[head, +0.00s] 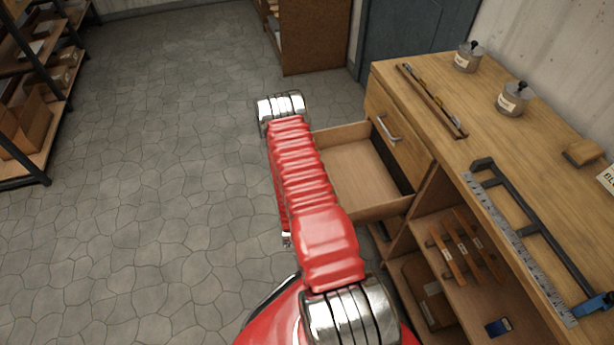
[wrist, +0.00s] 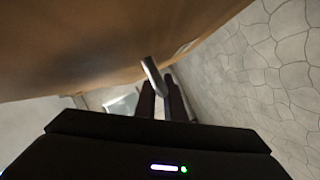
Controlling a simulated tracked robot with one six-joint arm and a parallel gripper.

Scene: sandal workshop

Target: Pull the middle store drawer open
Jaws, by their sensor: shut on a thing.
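The middle store drawer (head: 358,172) stands pulled well out of the workbench, below a closed top drawer (head: 393,112) with a metal handle. Its inside looks empty. My red arm hides its front and handle in the head view. In the wrist view the wooden drawer front (wrist: 90,45) fills the upper left, and its metal handle (wrist: 151,72) sticks out from it. My gripper (wrist: 160,88) is shut on this handle, with its dark fingers on either side. My gripper is hidden behind the arm in the head view.
The workbench top (head: 440,85) carries two jars, a rack strip, a ruler and a blue-ended clamp (head: 540,235). An open shelf (head: 470,262) with sandal-like strips is below. Shelving (head: 30,165) stands at the far left. The stone floor (head: 150,180) between is clear.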

